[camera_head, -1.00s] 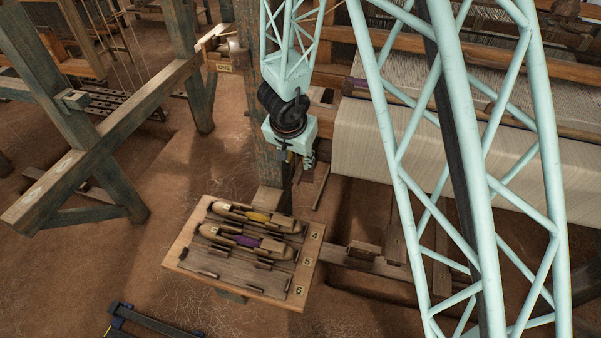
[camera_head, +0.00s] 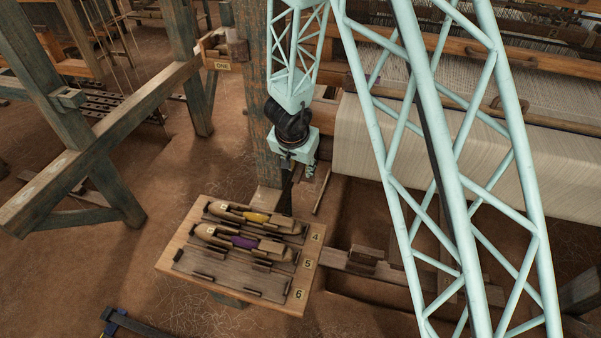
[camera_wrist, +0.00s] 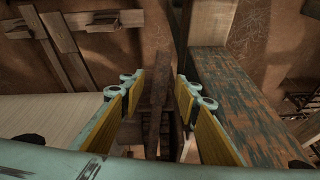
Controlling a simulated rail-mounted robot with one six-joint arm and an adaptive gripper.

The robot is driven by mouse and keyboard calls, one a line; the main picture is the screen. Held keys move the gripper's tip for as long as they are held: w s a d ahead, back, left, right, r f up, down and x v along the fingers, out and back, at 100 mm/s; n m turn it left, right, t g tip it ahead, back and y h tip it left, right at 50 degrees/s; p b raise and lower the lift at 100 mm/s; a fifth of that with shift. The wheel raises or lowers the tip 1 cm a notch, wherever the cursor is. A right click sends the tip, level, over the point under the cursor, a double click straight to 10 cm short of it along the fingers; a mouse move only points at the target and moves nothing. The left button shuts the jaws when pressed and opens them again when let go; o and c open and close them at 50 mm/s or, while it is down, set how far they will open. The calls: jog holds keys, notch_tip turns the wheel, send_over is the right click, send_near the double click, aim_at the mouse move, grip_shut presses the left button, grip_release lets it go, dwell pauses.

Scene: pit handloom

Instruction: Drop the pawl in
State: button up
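My gripper (camera_wrist: 159,88) is open in the wrist view, its two yellow-padded fingers apart. A narrow dark brown bar (camera_wrist: 156,112) shows between and beyond the fingers; I cannot tell whether it is the pawl or whether it lies within their reach. No contact with the fingers is visible. In the head view my gripper hangs under the pale green wrist beside the weathered loom post (camera_head: 257,120), and its fingertips are too small to make out. The same post fills the right side of the wrist view (camera_wrist: 235,100). No ratchet teeth can be made out.
A wooden rack board (camera_head: 190,262) marked 4, 5 and 6 holds two shuttles (camera_head: 250,217) below the wrist. Pale cloth (camera_head: 400,150) on the loom lies to the right. Bare earth floor lies at left.

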jog(key=shift+b+x, duration=0.4)
jog(key=shift+x, duration=0.7)
jog(key=shift+c, duration=0.5)
grip_shut()
